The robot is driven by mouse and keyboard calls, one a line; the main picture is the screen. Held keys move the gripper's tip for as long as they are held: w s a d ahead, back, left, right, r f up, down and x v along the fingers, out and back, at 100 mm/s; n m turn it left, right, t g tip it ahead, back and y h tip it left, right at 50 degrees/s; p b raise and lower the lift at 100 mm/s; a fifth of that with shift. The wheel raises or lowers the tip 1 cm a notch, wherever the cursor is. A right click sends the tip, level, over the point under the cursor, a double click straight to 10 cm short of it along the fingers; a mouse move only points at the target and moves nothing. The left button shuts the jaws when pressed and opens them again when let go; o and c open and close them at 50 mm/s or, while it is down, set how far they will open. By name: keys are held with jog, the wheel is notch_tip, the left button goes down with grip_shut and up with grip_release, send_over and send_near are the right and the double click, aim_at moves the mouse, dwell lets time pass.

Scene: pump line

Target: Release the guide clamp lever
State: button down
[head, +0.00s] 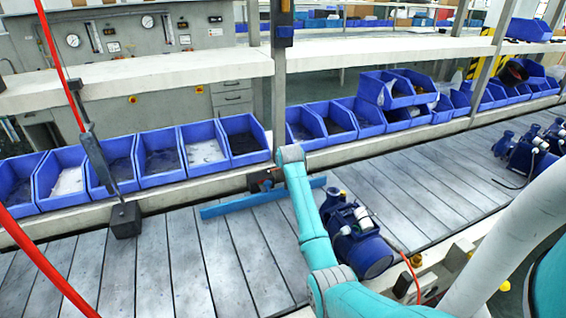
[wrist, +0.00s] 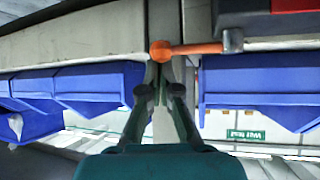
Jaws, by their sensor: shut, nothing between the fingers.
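The orange clamp lever (wrist: 195,49) shows in the wrist view, just beyond my fingertips. It lies about level across the picture, with a round end on the left and a grey fitting (wrist: 232,40) at its right end. My gripper (wrist: 160,93) is shut and empty below the lever's round end; I cannot tell whether it touches it. In the head view, my gripper (head: 263,182) is a small dark shape by the conveyor's far edge, above the blue guide rail (head: 262,198). The lever cannot be made out clearly there.
A blue pump (head: 362,240) stands on the slatted conveyor (head: 190,260) right of the rail, beside my arm. Blue bins (head: 160,157) line the far side. A grey post (head: 275,90) rises behind my gripper. More pumps (head: 520,150) stand at the far right.

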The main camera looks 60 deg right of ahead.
jog(key=shift+a, duration=0.1)
jog(key=s+a+m+g+h, duration=0.2)
jog(key=a+m+g, duration=0.4)
jog(key=m+g, duration=0.5)
jog(key=shift+s+a+m, duration=0.3)
jog(key=shift+s+m, duration=0.05)
jog(key=shift+m, duration=0.65)
jog(key=shift+s+a, duration=0.4)
jog(key=shift+s, duration=0.3)
